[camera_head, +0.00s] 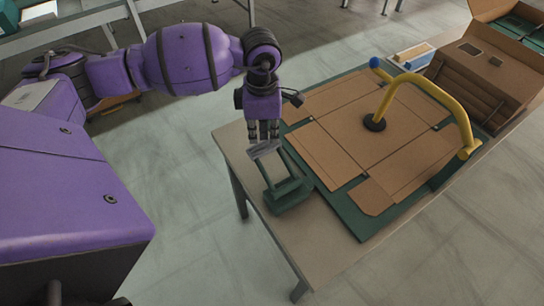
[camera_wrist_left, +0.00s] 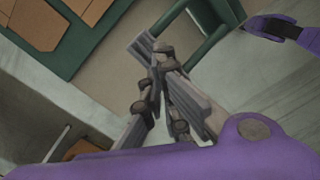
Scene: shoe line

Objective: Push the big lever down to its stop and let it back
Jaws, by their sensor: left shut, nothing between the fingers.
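A green lever device (camera_head: 286,194) stands at the near left corner of the table. A flat grey pad (camera_head: 266,149) is at the raised end of its arm. In the left wrist view, a green bar (camera_wrist_left: 207,42) and a ribbed grey piece (camera_wrist_left: 140,44) show near the fingertips. My left gripper (camera_head: 263,134) is shut and empty, pointing down just above the pad. It also shows in the left wrist view (camera_wrist_left: 160,60). I cannot tell whether the fingers touch the pad. My right gripper is out of view.
A flat cardboard blank (camera_head: 330,150) lies on a green board (camera_head: 345,222). A yellow bent bar (camera_head: 452,103) with a blue knob (camera_head: 375,62) stands over it. An open cardboard box (camera_head: 482,85) is at the far right. The table's near strip (camera_head: 310,243) is bare.

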